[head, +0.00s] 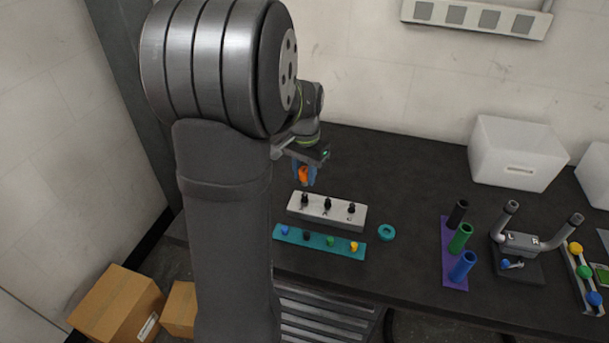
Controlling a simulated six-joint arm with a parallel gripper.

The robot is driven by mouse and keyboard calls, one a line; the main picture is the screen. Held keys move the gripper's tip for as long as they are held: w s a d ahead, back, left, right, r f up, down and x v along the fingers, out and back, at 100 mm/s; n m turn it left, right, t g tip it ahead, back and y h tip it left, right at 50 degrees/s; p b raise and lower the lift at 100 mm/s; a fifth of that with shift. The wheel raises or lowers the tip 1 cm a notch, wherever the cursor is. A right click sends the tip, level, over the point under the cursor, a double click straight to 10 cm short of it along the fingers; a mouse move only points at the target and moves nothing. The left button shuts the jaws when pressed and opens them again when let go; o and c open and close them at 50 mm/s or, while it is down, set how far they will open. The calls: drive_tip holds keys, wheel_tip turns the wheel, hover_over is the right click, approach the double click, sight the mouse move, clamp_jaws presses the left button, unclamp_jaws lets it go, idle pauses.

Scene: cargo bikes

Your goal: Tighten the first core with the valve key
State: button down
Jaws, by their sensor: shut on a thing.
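My gripper (305,168) is shut on a small orange tool (304,177), which looks like the valve key. It holds the key above the left end of a white block (334,219). Three black valve cores stand upright in the block: a left one (304,199), a middle one (327,204) and a right one (351,209). The key's lower end is just above the left core; I cannot tell whether they touch. My arm hides part of the table to the left.
A teal strip (343,249) with several coloured caps lies in front of the block. A teal ring (387,232) lies to its right. Farther right are a purple stand (447,235) with coloured tubes, a handlebar fixture (520,243) and a white bin (517,153). The table behind the block is clear.

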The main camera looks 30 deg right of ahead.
drive_tip(key=shift+r, duration=1.2)
drive_tip(key=shift+w+a, duration=0.1)
